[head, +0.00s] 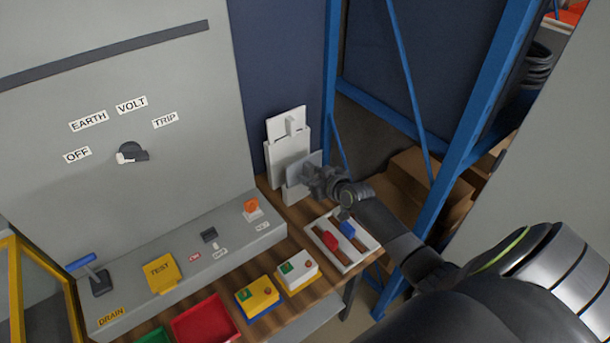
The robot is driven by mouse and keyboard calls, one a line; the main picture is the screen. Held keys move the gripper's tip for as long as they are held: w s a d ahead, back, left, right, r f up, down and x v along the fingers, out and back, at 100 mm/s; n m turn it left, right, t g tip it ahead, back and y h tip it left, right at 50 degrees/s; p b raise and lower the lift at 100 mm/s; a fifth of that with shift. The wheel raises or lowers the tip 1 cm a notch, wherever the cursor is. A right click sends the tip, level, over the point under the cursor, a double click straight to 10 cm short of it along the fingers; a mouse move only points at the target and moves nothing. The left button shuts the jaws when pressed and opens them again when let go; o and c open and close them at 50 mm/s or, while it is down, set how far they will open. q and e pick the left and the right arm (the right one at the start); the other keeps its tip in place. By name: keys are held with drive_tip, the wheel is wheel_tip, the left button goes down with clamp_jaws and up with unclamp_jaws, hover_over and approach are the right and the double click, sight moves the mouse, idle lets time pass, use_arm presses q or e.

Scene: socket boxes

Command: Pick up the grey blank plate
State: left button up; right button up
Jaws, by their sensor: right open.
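The grey blank plate (302,165) stands near-upright at the back right of the wooden bench, in front of the taller white plates. My right gripper (312,181) is open and reaches in from the right, close against the plate's lower right part. The gripper hides part of the plate. I cannot tell whether the fingers touch it or straddle it. My left gripper is out of view.
A white plate with a switch (288,123) stands behind. Yellow (258,297) and white (297,270) socket boxes sit further left. A blue shelf post (331,75) rises behind.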

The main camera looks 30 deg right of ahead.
clamp_jaws()
drive_tip(key=shift+r, duration=0.15)
wheel_tip(320, 180, up, 10)
idle(0.7)
idle(0.4)
